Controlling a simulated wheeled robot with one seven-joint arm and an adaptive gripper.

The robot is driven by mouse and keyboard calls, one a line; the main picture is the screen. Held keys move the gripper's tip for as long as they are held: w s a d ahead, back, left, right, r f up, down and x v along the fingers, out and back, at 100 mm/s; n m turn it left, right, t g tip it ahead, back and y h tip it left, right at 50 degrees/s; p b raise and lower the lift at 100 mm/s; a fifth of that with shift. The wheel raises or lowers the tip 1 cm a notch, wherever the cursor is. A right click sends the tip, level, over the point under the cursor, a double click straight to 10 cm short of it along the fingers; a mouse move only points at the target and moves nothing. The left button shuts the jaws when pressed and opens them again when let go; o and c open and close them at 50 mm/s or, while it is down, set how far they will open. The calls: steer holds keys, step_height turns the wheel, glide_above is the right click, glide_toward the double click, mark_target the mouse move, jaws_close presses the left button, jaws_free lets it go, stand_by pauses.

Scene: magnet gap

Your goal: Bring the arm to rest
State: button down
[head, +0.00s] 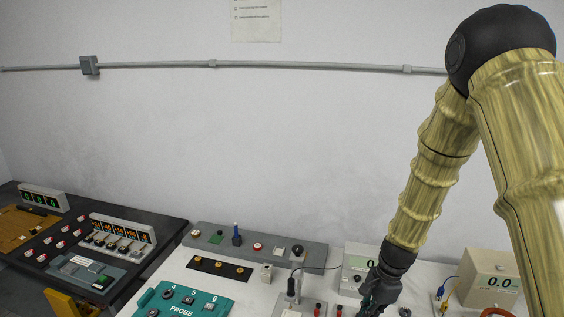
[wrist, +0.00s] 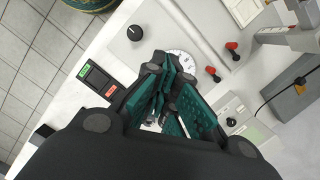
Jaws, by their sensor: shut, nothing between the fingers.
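My arm comes in from the right in the head view and reaches down to the white bench. My gripper (head: 374,300) is at the bottom edge there, in front of a grey meter box (head: 357,262), and its tips are partly cut off. In the wrist view my gripper (wrist: 165,100) has dark fingers with teal pads, drawn together with nothing held. It hangs over the bench by a white dial (wrist: 181,57). Whether the fingertips touch anything cannot be told.
In the wrist view a black knob (wrist: 135,33), a switch with green and red parts (wrist: 97,80) and red plugs (wrist: 232,46) are close by. In the head view a teal probe panel (head: 185,300) lies left of the gripper and a display box (head: 490,280) stands right.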

steer(key=s+f+n+h, duration=0.1)
steer(key=s+f+n, duration=0.1)
steer(key=s+f, duration=0.3)
steer(key=s+d+f+n+h, duration=0.1)
steer(key=s+f+n, duration=0.1)
steer(key=s+f, duration=0.3)
steer(key=s+d+f+n, duration=0.1)
steer(key=s+f+n, duration=0.2)
steer(key=s+f, duration=0.2)
steer(key=shift+s+f+h, duration=0.2)
steer(key=shift+f+h, duration=0.2)
steer(key=shift+f, duration=0.15)
steer(key=s+a+f+n, duration=0.2)
steer(key=s+f+n, duration=0.15)
steer(key=s, duration=0.55)
steer(key=s+a+f+n, duration=0.1)
steer(key=s+f+n, duration=0.2)
steer(key=s+n, duration=0.35)
step_height(320, 180, down, 12)
steer(key=s+m+b, duration=0.1)
steer(key=b, duration=1.1)
steer(key=shift+s+m+t, duration=0.3)
steer(key=shift+m, duration=0.1)
steer(key=c, duration=2.2)
jaws_free()
steer(key=shift+a, duration=0.1)
